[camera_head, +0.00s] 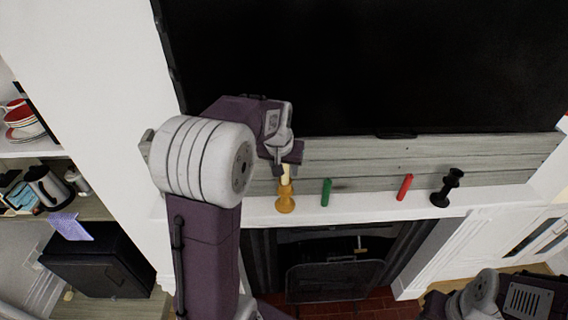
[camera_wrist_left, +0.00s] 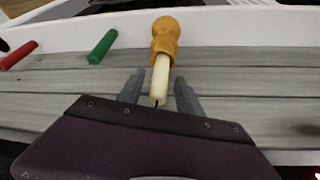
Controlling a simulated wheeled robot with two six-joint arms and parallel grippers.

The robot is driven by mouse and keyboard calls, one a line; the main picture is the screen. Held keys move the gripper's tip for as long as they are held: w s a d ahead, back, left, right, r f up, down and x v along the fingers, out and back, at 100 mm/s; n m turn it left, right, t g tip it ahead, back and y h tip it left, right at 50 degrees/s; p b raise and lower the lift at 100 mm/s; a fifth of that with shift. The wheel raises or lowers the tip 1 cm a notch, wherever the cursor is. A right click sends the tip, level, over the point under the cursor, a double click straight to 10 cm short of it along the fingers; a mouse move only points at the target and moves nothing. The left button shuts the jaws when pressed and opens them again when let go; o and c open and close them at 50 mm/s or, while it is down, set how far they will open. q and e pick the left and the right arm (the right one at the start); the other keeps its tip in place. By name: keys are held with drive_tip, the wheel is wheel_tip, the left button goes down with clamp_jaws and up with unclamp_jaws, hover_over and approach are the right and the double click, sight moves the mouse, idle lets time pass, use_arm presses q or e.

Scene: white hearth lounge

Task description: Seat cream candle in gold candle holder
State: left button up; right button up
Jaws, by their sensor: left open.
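The cream candle (camera_wrist_left: 160,78) stands upright in the gold candle holder (camera_wrist_left: 166,38) in the left wrist view, its wick end toward my gripper. In the head view the gold candle holder (camera_head: 285,199) stands on the white mantel, with the cream candle (camera_head: 285,172) above it, partly hidden by my gripper. My left gripper (camera_head: 284,160) is open at the candle's upper end. In the left wrist view its fingers (camera_wrist_left: 158,92) are on either side of the candle, with gaps visible. My right arm shows at the lower right of the head view; its fingertips cannot be made out.
A green candle (camera_head: 326,192), a red candle (camera_head: 405,187) and a black candle holder (camera_head: 447,188) stand along the white mantel (camera_head: 365,204) to the right. A large black screen (camera_head: 370,65) hangs above. A fireplace opening (camera_head: 335,265) is below. Shelves with dishes are at far left.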

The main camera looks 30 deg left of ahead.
use_arm(q)
drive_tip(key=v, duration=1.1)
drive_tip(key=shift+s+r+b, duration=0.2)
drive_tip(key=shift+r+b, duration=0.1)
drive_tip(key=shift+b, duration=0.15)
drive_tip(key=shift+d, duration=0.1)
drive_tip(key=s+d+f+m+g, duration=0.1)
drive_tip(key=s+d+f, duration=0.2)
drive_tip(key=f, duration=0.4)
drive_tip(key=s+d+f+g, duration=0.1)
drive_tip(key=s+d+f, duration=0.2)
drive_tip(key=s+f, duration=0.3)
drive_tip(key=s+d+f+m+g+h, duration=0.1)
drive_tip(key=s+d+f, duration=0.3)
drive_tip(key=f, duration=0.6)
drive_tip(key=shift+s+m, duration=0.3)
drive_tip(key=shift+s, duration=0.25)
drive_tip(key=shift+a, duration=0.1)
wheel_tip(320, 180, down, 10)
drive_tip(key=b, duration=1)
drive_tip(key=shift+w, duration=0.15)
